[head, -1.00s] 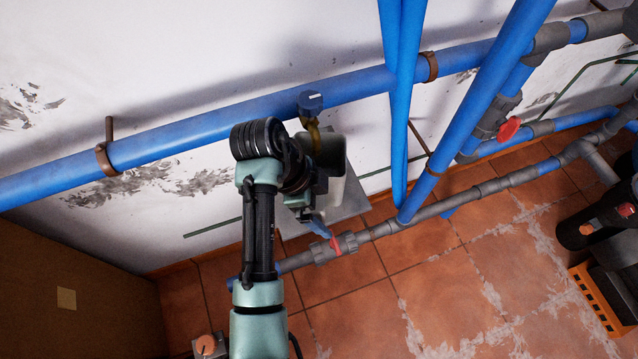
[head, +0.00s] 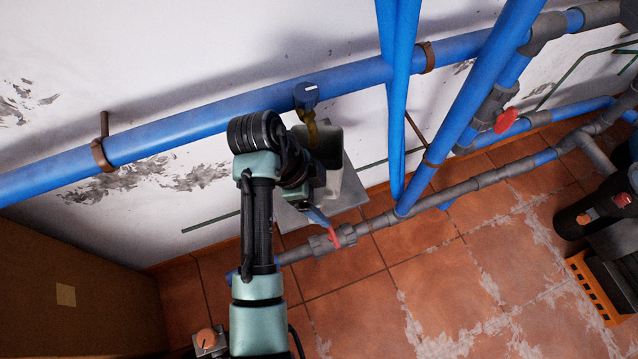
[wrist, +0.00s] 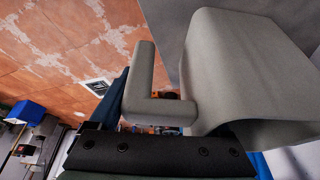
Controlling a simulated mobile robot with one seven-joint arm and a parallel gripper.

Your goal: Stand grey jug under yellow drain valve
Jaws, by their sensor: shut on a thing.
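The grey jug (head: 329,146) is beside my wrist in the head view, close to the wall and above a grey plate. Its body (wrist: 238,75) and handle (wrist: 148,85) fill much of the wrist view. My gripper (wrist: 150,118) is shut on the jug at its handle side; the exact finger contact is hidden. The yellow drain valve (head: 311,128), below a dark blue cap on the blue pipe, comes down at the jug's top. I cannot tell whether its outlet is over the jug's mouth, or whether the jug's base touches the plate.
The grey plate (head: 349,193) lies against the wall. A blue pipe (head: 210,117) runs along the wall, with vertical blue pipes to the right. A low grey pipe with a red-handled valve (head: 334,238) crosses in front.

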